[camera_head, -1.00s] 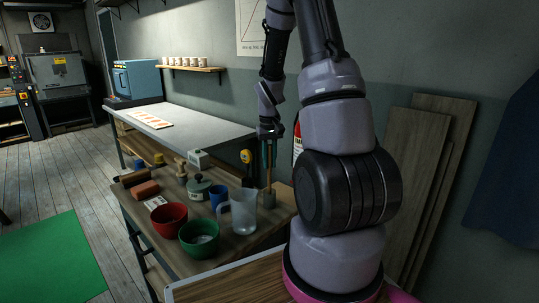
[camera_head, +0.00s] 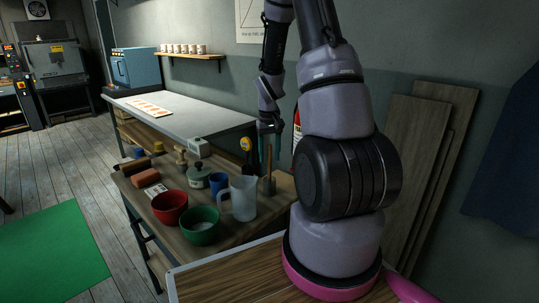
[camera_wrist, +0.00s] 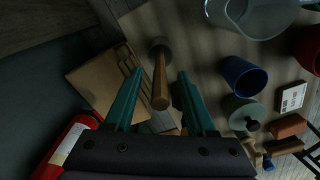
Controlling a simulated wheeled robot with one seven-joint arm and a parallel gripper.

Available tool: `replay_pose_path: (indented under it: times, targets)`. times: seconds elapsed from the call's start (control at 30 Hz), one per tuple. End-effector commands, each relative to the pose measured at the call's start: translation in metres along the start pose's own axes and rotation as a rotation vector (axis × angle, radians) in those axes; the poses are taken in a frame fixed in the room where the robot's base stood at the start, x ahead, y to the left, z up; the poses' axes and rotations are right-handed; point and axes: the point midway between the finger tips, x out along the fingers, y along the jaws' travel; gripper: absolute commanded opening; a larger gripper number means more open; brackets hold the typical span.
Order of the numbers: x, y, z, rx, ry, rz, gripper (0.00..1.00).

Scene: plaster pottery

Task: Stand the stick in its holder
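The stick (camera_head: 269,158) is a thin brown wooden rod. It stands roughly upright in its holder (camera_head: 267,186), a small grey cup at the back right corner of the wooden table. My gripper (camera_head: 270,146) is above the holder, pointing down at the stick's upper part. In the wrist view my gripper (camera_wrist: 158,90) is open, with the stick (camera_wrist: 160,82) between its two green fingers and clear gaps on both sides. The holder (camera_wrist: 160,46) shows at the stick's far end. How deep the stick sits in it is hidden.
A clear jug (camera_head: 238,198) stands close left of the holder, with a blue cup (camera_head: 217,182), a green bowl (camera_head: 200,227) and a red bowl (camera_head: 169,207) beyond. A red extinguisher (camera_wrist: 66,150) is near my gripper.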

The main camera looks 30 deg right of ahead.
Motion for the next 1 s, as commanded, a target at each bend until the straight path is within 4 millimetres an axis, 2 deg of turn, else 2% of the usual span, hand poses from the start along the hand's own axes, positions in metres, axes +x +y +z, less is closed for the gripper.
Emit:
replay_pose_path:
  times: [0.27,0.7,0.83,1.0]
  targets:
    - [-0.008,0.000,-0.001,0.000,0.002,0.000,0.56]
    - [-0.089,0.000,-0.001,0.001,0.003,0.000,0.56]
    - [-0.102,0.000,-0.001,0.000,0.003,0.000,0.56]
    - [-0.108,0.000,0.000,0.000,0.000,0.000,0.56]
